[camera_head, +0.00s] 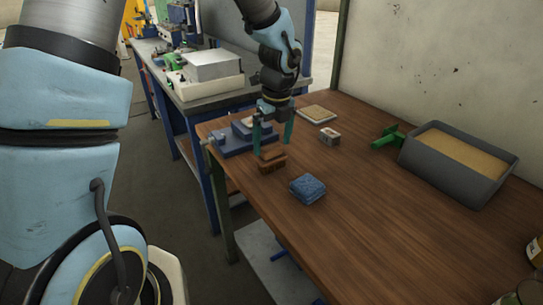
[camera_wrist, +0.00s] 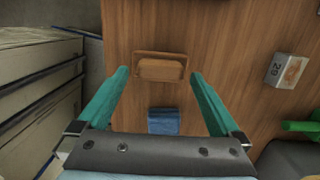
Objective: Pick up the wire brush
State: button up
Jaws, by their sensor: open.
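The wire brush (camera_head: 271,160) appears to be the brown wooden block lying on the wooden table near its left edge. It also shows in the wrist view (camera_wrist: 160,68) with its long side across the picture; bristles cannot be made out. My gripper (camera_head: 272,146) points down above the brush. Its two teal fingers are open, and in the wrist view (camera_wrist: 159,75) the fingertips appear on either side of the brush with gaps at both ends. Nothing is held.
A folded blue cloth or pad (camera_head: 308,189) lies close to the brush. A blue fixture (camera_head: 234,143) stands behind it. A small numbered block (camera_head: 330,136), a light square pad (camera_head: 317,113), a green-handled tool (camera_head: 388,138) and a grey sand-filled bin (camera_head: 447,178) are farther right.

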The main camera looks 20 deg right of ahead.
aim_at(272, 147)
jog(key=shift+w+f, duration=0.15)
jog(key=shift+f, duration=0.65)
jog(key=shift+c, duration=0.2)
jog(key=c, duration=1.3)
notch_tip(272, 147, up, 10)
jog(key=shift+r+b, duration=0.1)
jog(key=shift+b, duration=0.7)
